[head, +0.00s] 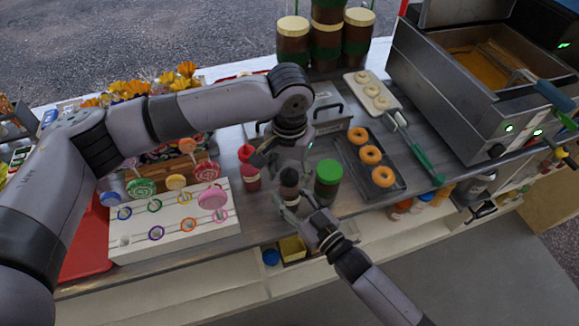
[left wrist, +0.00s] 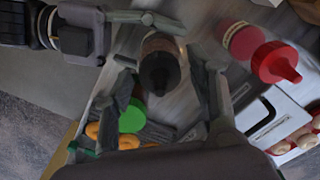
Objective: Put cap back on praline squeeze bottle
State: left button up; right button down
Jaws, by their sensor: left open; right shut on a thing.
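The praline squeeze bottle (head: 289,187) stands upright on the steel counter, dark brown with a dark top. In the left wrist view the bottle (left wrist: 160,66) is seen from above; I cannot tell whether its dark top is the cap or the bare neck. My right gripper (head: 297,207) is shut on the bottle from the front; its fingers flank the body in the left wrist view (left wrist: 148,40). My left gripper (head: 282,160) is open just above the bottle, its fingers (left wrist: 172,98) on either side of the dark top. I see no separate loose cap.
A red squeeze bottle (head: 250,167) stands close on the left and a green-lidded jar (head: 327,182) close on the right. A doughnut tray (head: 346,158) lies beyond the jar. A white lollipop board (head: 135,248) fills the left counter.

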pick_arm(q)
grip_shut()
jog(key=m, duration=0.3)
jog(key=shift+m, duration=0.4)
jog(key=m, duration=0.4)
jog(key=shift+a+m, duration=0.1)
jog(key=shift+m, duration=0.3)
jog(key=shift+o, duration=0.4)
grip_release()
jog(key=shift+r, duration=2.25)
